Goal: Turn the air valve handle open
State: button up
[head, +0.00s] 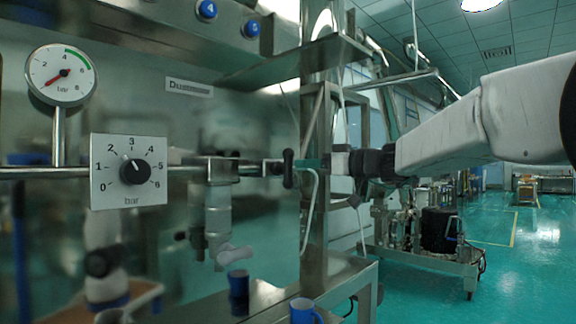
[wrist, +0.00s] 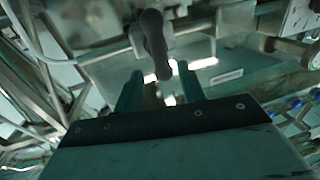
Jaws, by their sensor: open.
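The air valve handle (head: 288,168) is a dark grey lever on the horizontal steel pipe, standing roughly upright in the head view. In the wrist view the handle (wrist: 155,42) runs down from the valve body, and its rounded end shows at the gap between my fingertips. My gripper (head: 303,163) comes from the right, with its teal fingers close to the handle. In the wrist view my gripper (wrist: 160,76) is open, one finger on each side of the gap. I cannot tell whether either finger touches the handle.
A pressure gauge (head: 61,75) and a regulator dial (head: 129,171) are on the pipe to the left. A steel post (head: 315,210) stands close behind my gripper. A blue mug (head: 303,311) is below. A wheeled machine cart (head: 430,258) stands at right; the green floor beyond has free room.

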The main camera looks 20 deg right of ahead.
aim_at(288, 164)
jog(key=x, duration=0.6)
jog(key=shift+w+a, duration=0.2)
jog(key=shift+w, duration=0.05)
grip_shut()
